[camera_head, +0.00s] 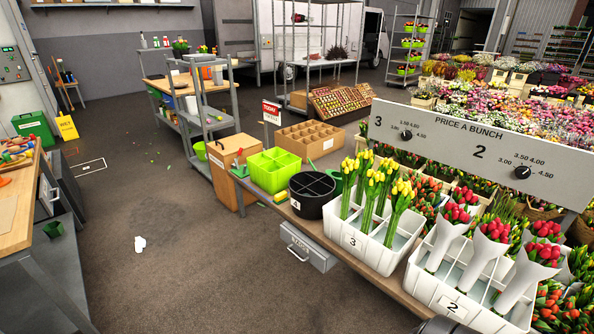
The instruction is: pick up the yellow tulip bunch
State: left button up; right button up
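Several yellow tulip bunches (401,197) stand upright in a white divided crate (378,261) labelled 3, on the long table at the right. They have green stems and yellow heads, and they crowd and partly overlap each other. The crate walls hide their lower stems. Neither of my grippers can be made out in the head view. A dark shape shows at the bottom edge, too cut off to identify.
A white crate (433,289) labelled 2 holds red tulips in white wraps, right of crate 3. A black round divided bin (313,205), lime crate (274,183) and brown divided box (310,150) stand leftward. A grey price board (450,165) overhangs behind. The floor left is mostly clear.

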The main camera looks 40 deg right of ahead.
aim_at(348, 176)
jog(key=i+l+z, duration=0.2)
jog(key=i, duration=0.35)
jog(key=i+z, duration=0.15)
jog(key=i, duration=0.35)
jog(key=i+z, duration=0.2)
jog(key=i, duration=0.35)
jog(key=i+j+z, duration=0.2)
jog(key=i, duration=0.3)
jog(key=i+j+z, duration=0.15)
jog(key=i, duration=0.4)
jog(key=i+j+z, duration=0.2)
jog(key=i, duration=0.3)
jog(key=z, duration=0.5)
jog(key=i+j+z, duration=0.1)
jog(key=z, duration=0.4)
jog(key=j+z, duration=0.1)
jog(key=z, duration=0.4)
jog(key=i+j+z, duration=0.1)
jog(key=z, duration=0.4)
jog(key=j+z, duration=0.1)
jog(key=z, duration=0.35)
jog(key=j+z, duration=0.1)
jog(key=z, duration=0.4)
jog(key=j+z, duration=0.1)
jog(key=z, duration=0.4)
